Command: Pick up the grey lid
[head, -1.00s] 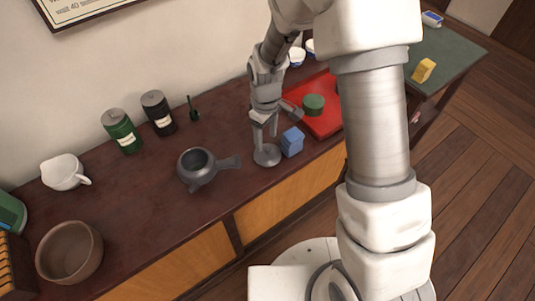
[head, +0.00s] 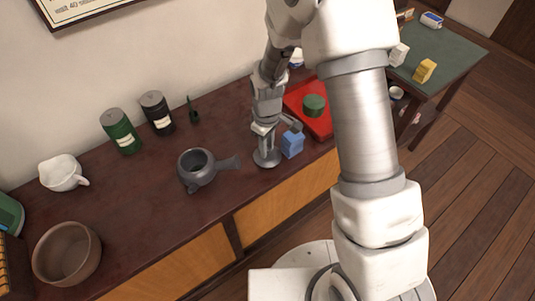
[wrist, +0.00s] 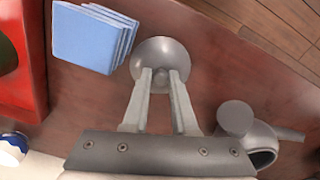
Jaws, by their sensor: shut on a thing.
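The grey lid (head: 267,158) is a small round disc on the dark brown counter, between the grey side-handled teapot and a blue block. In the wrist view the lid (wrist: 165,50) lies flat, with its knob between my fingertips. My gripper (head: 266,146) points down over it and is shut on the knob. The fingers also show in the wrist view (wrist: 162,78), one on each side of the knob. The lid looks still at counter level; I cannot tell whether there is a gap under it.
The blue block (head: 292,144) stands close to the right of the lid. The teapot (head: 197,167) is to the left, its handle pointing at the lid. A red tray (head: 322,124) with a green round thing (head: 314,104) lies behind right. Green (head: 121,133) and black (head: 157,113) canisters stand near the wall.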

